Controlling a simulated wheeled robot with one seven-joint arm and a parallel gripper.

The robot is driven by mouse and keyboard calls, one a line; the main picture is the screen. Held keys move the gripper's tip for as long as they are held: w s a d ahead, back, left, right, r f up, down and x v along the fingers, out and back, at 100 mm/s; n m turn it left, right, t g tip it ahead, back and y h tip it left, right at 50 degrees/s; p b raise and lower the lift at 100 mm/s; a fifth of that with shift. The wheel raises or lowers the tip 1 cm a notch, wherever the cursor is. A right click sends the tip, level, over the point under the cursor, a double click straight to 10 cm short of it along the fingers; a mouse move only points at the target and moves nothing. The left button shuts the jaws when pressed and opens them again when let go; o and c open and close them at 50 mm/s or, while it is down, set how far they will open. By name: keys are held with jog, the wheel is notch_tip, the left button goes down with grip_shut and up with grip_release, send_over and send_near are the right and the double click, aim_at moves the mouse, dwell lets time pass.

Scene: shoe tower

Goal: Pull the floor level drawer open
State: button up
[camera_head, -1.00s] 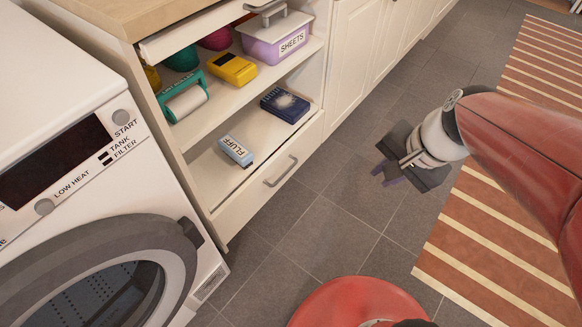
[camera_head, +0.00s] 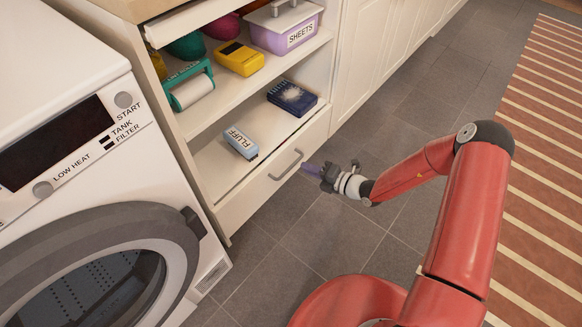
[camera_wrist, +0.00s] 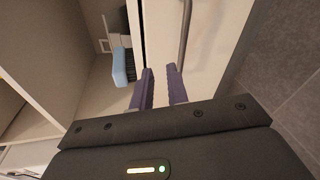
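The floor level drawer (camera_head: 250,200) has a pale front at the bottom of the open shelf unit and looks flush with it. Its grey bar handle (camera_head: 286,166) runs along the front and also shows in the wrist view (camera_wrist: 186,30). My gripper (camera_head: 308,168) is just to the right of the handle, at about its height. In the wrist view its two purple fingers (camera_wrist: 160,72) are apart with nothing between them. The right finger's tip is close to the near end of the handle; I cannot tell whether they touch.
A blue FLUFF box (camera_head: 241,143) and a dark blue box (camera_head: 292,98) lie on the shelf above the drawer. The washer-like machine (camera_head: 70,170) with a round door stands at left. The tiled floor (camera_head: 285,235) before the drawer is clear. A striped rug (camera_head: 540,180) lies at right.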

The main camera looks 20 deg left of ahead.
aim_at(291, 166)
jog(key=w+a+f+m, duration=0.1)
jog(key=a, duration=0.1)
jog(key=w+a+f+m, duration=0.1)
jog(key=a+f, duration=0.1)
jog(key=a, duration=0.1)
jog(key=w+a+f+m+t, duration=0.1)
jog(key=a+f, duration=0.1)
jog(key=shift+w+a+f+h, duration=0.1)
jog(key=shift+a+f+h, duration=0.1)
jog(key=shift+h, duration=0.1)
grip_shut()
